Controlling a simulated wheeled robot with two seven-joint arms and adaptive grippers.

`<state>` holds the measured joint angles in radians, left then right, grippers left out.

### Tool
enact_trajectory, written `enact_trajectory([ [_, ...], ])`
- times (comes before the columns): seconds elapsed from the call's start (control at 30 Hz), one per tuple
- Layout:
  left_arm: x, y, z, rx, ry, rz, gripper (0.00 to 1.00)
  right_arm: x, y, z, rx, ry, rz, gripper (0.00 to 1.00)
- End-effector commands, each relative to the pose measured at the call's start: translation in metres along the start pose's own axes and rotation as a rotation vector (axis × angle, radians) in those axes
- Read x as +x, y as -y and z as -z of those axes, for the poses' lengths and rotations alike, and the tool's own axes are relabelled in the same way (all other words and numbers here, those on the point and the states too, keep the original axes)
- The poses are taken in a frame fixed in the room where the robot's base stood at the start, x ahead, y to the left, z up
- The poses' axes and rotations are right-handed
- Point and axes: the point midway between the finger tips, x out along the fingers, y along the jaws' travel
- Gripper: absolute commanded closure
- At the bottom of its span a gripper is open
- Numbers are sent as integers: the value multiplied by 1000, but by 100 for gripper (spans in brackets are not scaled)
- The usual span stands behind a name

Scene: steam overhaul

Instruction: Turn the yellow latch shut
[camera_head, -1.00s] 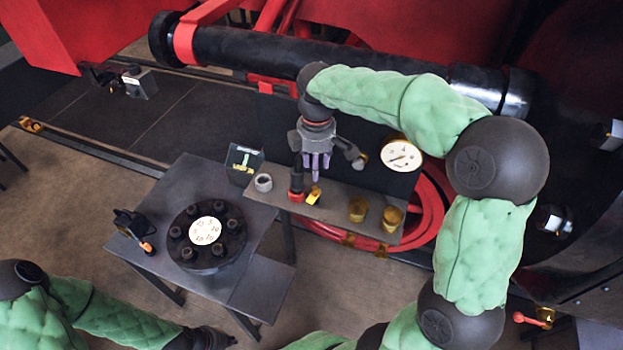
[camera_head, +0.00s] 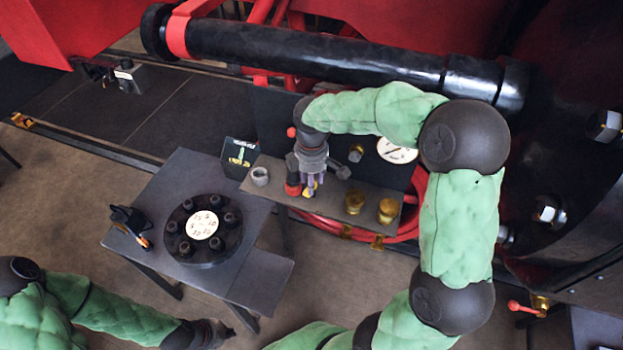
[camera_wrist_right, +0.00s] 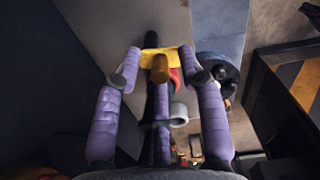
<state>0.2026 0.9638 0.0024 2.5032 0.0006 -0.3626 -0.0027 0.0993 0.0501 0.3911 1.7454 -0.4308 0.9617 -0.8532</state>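The yellow latch (camera_wrist_right: 152,52) shows in the right wrist view between the tips of my right gripper (camera_wrist_right: 160,62), with a brass-coloured stub in front of it. The gripper's purple fingers are spread, one on each side of the latch and a third in the middle. I cannot tell whether any finger touches it. In the head view my right gripper (camera_head: 312,188) points down over the left part of the grey shelf and covers most of the latch. A red part (camera_head: 293,188) is beside it. My left gripper (camera_head: 220,334) is low at the bottom edge, its fingers unclear.
The shelf (camera_head: 330,205) also holds a grey ring (camera_head: 260,176) at left and two brass cups (camera_head: 354,202) at right. A white gauge (camera_head: 396,150) is behind. A table (camera_head: 180,172) with a bolted flange (camera_head: 187,220) and a black tool (camera_head: 128,219) stands at front left.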

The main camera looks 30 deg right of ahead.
Motion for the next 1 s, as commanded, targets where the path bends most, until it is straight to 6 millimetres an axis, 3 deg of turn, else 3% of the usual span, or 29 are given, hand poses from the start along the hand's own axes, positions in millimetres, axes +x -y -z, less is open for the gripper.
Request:
enact_trajectory([
  [0.03, 0, 0, 0, 0, 0, 0, 100, 0, 0, 0, 0, 0, 0, 76],
  [0.1, 0, 0, 0, 0, 0, 0, 100, 0, 0, 0, 0, 0, 0, 96],
  [0.13, 0, 0, 0, 0, 0, 0, 100, 0, 0, 0, 0, 0, 0, 100],
  [0.57, 2, 1, 0, 0, 0, 0, 100, 0, 0, 0, 42, 0, 0, 100],
  [1.0, 12, 4, 0, 0, 0, 0, 100, 2, -2, 4, 363, 2, 1, 100],
])
